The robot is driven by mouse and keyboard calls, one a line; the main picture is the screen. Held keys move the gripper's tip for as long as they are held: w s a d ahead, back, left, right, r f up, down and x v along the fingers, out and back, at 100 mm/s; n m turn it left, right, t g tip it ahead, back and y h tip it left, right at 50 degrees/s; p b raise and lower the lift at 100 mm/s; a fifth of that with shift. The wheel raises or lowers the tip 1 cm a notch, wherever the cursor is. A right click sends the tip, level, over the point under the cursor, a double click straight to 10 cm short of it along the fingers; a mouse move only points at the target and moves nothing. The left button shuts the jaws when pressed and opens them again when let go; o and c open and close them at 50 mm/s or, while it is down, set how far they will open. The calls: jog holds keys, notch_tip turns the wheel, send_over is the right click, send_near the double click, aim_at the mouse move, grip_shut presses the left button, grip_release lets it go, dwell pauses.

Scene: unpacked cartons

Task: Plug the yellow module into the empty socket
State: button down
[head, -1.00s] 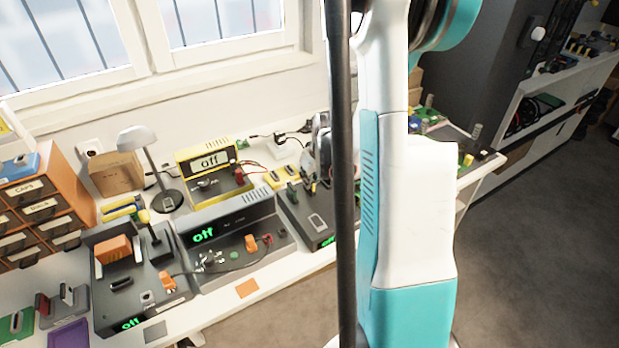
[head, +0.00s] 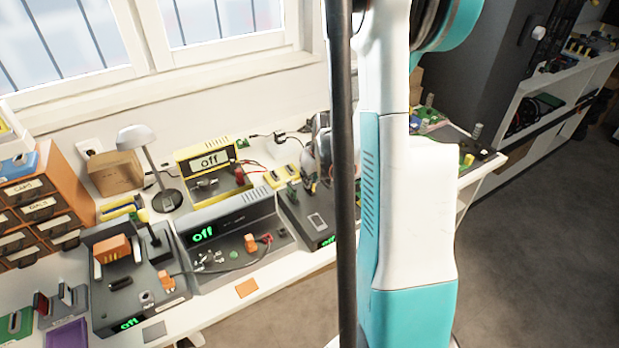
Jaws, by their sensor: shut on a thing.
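My gripper (head: 312,182) is at the back of the grey device (head: 326,243), partly hidden behind the black pole and my arm. It is shut on a small piece, which I take to be the yellow module; its outline and colour are hard to make out. The grey device has a green "off" display, a green part (head: 292,192) standing at its left, and a light-framed dark slot (head: 317,221) on its top. I cannot tell which opening is the empty socket, or whether the held piece touches the device.
A yellow block (head: 281,176) lies just left of my gripper. A lamp (head: 140,140), an orange drawer cabinet (head: 42,205) and another grey device (head: 128,290) are at the left.

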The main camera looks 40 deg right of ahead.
jog(key=shift+f, duration=0.15)
jog(key=c, duration=1.7)
grip_release()
jog(key=shift+o, duration=0.2)
jog(key=v, duration=1.2)
